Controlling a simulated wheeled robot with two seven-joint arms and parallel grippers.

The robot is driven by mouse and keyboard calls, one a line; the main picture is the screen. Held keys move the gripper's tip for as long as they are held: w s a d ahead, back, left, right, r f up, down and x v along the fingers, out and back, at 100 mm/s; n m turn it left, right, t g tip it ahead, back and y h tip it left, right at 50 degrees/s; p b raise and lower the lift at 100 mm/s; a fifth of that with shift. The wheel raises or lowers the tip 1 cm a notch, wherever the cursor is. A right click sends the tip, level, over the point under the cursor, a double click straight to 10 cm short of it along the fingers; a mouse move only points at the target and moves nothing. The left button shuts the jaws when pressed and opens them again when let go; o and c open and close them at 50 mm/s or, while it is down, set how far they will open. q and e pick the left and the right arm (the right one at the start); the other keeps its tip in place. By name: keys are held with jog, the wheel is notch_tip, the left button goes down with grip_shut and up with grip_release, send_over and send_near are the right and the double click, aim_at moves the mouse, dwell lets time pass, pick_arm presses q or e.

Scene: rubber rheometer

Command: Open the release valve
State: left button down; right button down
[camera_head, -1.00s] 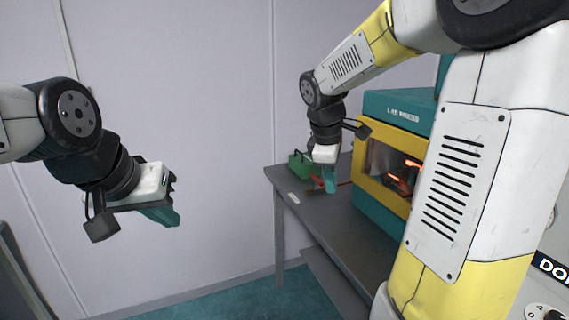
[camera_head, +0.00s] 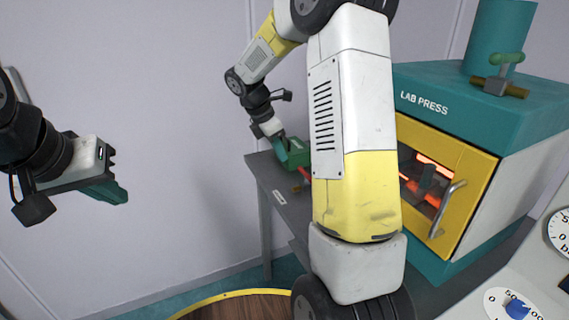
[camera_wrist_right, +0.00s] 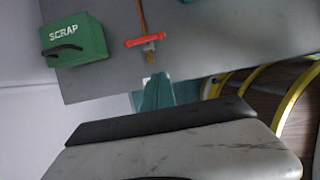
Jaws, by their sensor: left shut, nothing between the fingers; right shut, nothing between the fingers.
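A small brass valve with a red crossbar handle (camera_wrist_right: 147,40) lies at the table's edge in the wrist view, on a thin orange-brown line. In the head view, the red handle (camera_head: 304,173) is partly hidden by my right arm. My right gripper (camera_head: 284,148) is shut and empty, in front of the green box in that view. In the wrist view its teal fingers (camera_wrist_right: 158,92) are close together, just short of the valve and apart from it. A second brass fitting with a green handle (camera_head: 507,58) sits on top of the press. My left gripper (camera_head: 120,193) is shut and empty in the air at left.
The green SCRAP box (camera_wrist_right: 75,40) stands left of the red-handled valve on the grey table (camera_wrist_right: 210,45). The teal and yellow lab press (camera_head: 440,95) has a glowing chamber and a metal door handle (camera_head: 447,210). Dials (camera_head: 510,305) show at lower right.

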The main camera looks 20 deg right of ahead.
aim_at(306, 177)
jog(key=x, duration=1)
jog(key=shift+s+f, duration=0.1)
jog(key=shift+f, duration=0.1)
jog(key=d, duration=0.2)
jog(key=shift+d+r, duration=0.2)
jog(key=shift+d, duration=0.2)
jog(key=shift+w+d, duration=0.3)
jog(key=shift+d, duration=0.3)
